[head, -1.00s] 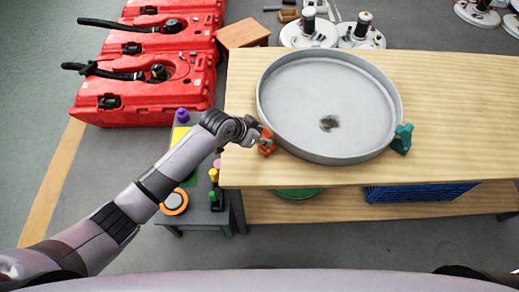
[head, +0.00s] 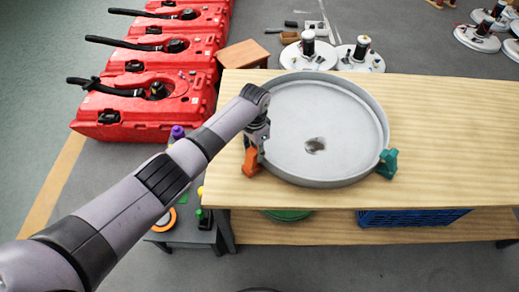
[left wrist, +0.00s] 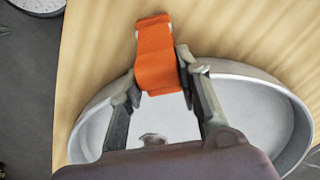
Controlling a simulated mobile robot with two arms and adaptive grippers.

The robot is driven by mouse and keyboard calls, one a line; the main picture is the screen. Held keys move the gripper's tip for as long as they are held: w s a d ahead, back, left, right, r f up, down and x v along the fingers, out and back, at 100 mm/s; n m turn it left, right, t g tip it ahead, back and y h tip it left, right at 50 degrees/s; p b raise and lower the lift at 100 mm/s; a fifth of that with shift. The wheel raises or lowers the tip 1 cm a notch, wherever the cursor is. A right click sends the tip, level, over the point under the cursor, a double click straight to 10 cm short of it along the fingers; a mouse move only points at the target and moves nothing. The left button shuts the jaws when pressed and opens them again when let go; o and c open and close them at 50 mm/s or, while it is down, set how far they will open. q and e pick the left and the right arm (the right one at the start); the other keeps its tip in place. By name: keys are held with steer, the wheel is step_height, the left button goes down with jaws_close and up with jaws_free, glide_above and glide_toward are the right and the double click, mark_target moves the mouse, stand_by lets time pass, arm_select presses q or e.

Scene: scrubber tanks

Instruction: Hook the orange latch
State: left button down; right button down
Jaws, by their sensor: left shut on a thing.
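The orange latch (head: 251,161) is at the left edge of the round grey pan (head: 377,110), which lies on the wooden table. In the left wrist view, the latch (left wrist: 156,55) stands as an orange strap over the pan's rim (left wrist: 285,95). My left gripper (head: 256,146) is at the latch in the head view. In the left wrist view, its two fingers (left wrist: 158,92) are on either side of the latch's lower end and shut on it. Whether the latch is hooked cannot be told. My right gripper is not in view.
A teal latch (head: 387,163) sits at the pan's right edge. The wooden table (head: 450,130) is clear to the right. A blue crate (head: 410,217) is under it. Red tanks (head: 130,110) stand on the floor at the left, and a small grey side table (head: 185,236) is beside the wooden table.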

arm_select(q)
steer(key=shift+d+f, duration=0.1)
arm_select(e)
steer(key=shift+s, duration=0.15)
arm_select(q)
steer(key=shift+s, duration=0.1)
steer(key=c, duration=1.6)
jaws_free()
steer(key=o, duration=0.4)
steer(key=shift+o, duration=0.2)
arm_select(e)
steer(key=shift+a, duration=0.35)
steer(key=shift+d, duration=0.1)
arm_select(q)
step_height(320, 180, up, 12)
